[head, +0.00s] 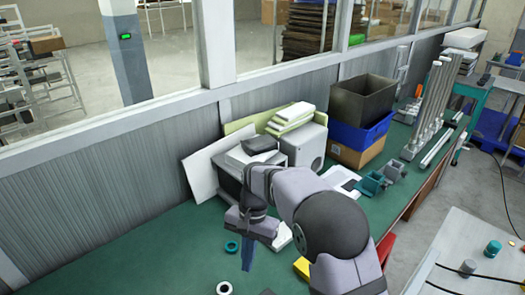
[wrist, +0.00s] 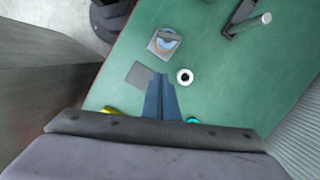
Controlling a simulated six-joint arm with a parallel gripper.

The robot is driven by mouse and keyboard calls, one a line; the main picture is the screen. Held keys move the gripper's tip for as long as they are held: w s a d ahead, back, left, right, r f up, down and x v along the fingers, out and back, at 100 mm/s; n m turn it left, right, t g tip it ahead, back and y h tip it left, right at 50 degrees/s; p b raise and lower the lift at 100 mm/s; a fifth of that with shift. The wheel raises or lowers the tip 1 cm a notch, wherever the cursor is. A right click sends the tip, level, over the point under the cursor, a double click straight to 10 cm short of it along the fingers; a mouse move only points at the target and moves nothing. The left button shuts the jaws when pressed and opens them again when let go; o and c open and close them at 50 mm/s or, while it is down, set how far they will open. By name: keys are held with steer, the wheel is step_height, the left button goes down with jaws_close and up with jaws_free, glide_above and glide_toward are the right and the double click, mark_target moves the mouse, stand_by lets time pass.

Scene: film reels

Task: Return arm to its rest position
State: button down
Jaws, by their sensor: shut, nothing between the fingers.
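My gripper (head: 247,267) hangs over the green table in the head view, its blue fingers pointing down, shut and empty. In the wrist view its fingers (wrist: 160,78) are together, with nothing between them. A teal ring (head: 232,247) lies on the table just left of the fingers in the head view. A white ring (head: 224,288) lies nearer the front edge of the picture. In the wrist view the white ring (wrist: 184,76) is right of the fingertips, and the teal ring (wrist: 191,120) is partly hidden by my gripper body.
A grey square (wrist: 139,74) and a tile with a blue and orange round shape (wrist: 165,41) lie on the table. A yellow object (head: 302,268) is partly hidden by my arm. White boxes (head: 303,143) and a blue crate (head: 359,134) stand behind. Table left of my gripper is mostly clear.

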steer(key=s+d+f+n+h, duration=0.1)
steer(key=s+d+f+n, duration=0.5)
steer(key=s+f+n, duration=0.15)
steer(key=s+d+r+m, duration=0.2)
steer(key=s+d+r, duration=0.1)
steer(key=s+d, duration=0.9)
steer(key=d+r+t, duration=0.1)
steer(key=w+r+m, duration=0.1)
steer(key=w+d+r+t, duration=0.1)
steer(key=r, duration=0.1)
steer(key=shift+w+d+t, duration=0.2)
steer(key=shift+d+t, duration=0.1)
steer(key=shift+d, duration=0.05)
